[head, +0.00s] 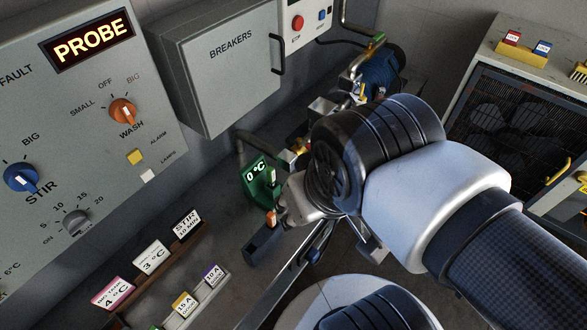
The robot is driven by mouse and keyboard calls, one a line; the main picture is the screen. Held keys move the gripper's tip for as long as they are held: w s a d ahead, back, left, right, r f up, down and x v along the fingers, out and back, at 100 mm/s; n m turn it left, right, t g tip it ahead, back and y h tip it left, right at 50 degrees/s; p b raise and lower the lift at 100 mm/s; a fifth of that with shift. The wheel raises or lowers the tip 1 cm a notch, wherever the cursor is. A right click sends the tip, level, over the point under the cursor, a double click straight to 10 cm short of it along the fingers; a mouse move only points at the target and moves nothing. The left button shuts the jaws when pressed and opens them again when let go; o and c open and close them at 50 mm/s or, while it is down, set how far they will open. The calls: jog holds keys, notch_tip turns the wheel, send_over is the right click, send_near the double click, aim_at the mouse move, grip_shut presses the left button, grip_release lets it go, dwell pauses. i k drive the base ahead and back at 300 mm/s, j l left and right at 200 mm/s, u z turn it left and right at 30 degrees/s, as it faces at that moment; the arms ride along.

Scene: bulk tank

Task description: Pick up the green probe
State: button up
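The green probe (257,186) is in the middle of the head view, with a small display reading 0 °C on its face. My gripper (277,215) is right beside it, at its lower right in the picture. One dark finger (263,241) shows below the probe. The other finger is not clearly visible, and my wrist covers much of the gripper. I cannot tell whether the gripper touches the probe or how far the fingers are apart.
A grey panel (60,120) with a lit PROBE sign (93,40) and knobs stands at the left. A breaker box (215,65) is behind. Label cards (150,257) stand in racks at lower left. A caged unit (510,120) stands at right. Pipes and a blue motor (379,75) lie behind my wrist.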

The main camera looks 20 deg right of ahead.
aim_at(270, 171)
jog(key=i+l+u, duration=0.2)
jog(key=u, duration=0.2)
jog(key=i+l+u, duration=0.1)
jog(key=l+u, duration=0.35)
